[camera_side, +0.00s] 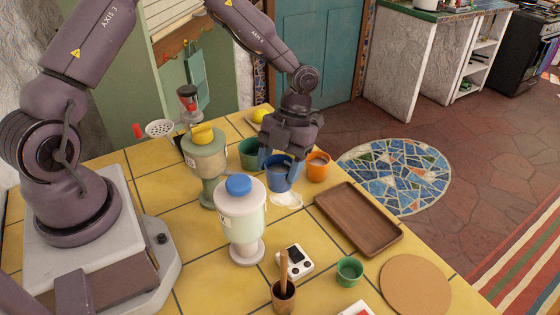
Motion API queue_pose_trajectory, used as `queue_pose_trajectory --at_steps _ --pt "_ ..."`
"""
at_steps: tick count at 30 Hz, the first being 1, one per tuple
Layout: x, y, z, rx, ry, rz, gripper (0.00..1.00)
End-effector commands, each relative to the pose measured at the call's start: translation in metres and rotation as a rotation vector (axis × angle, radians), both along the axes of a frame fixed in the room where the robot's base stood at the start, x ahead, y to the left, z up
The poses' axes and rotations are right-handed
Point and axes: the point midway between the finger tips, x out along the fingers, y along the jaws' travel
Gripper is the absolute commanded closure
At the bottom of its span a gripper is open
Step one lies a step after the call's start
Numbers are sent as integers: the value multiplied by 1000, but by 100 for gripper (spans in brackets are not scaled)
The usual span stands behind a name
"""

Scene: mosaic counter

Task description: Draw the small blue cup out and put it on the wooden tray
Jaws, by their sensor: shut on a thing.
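The small blue cup (279,178) stands among other cups near the middle of the yellow tiled counter. My gripper (279,160) points down over it and is shut on it, with its fingers at the cup's rim. I cannot tell whether the cup's base touches the counter. The wooden tray (385,237) is a brown rectangle lying to the right and nearer the camera; its surface is empty.
A green cup (248,152) and an orange cup (318,167) stand close on either side of the blue cup. Dispensers with blue (241,222) and yellow (207,158) lids stand left. A small green cup (349,271) and round board (415,286) lie near the tray.

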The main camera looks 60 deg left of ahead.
Motion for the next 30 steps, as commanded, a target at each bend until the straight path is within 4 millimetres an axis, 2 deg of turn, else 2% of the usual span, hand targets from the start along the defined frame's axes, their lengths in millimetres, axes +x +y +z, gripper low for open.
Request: queue_pose_trajectory --at_steps 30 --pt "-6 -3 -19 0 1 -1 69"
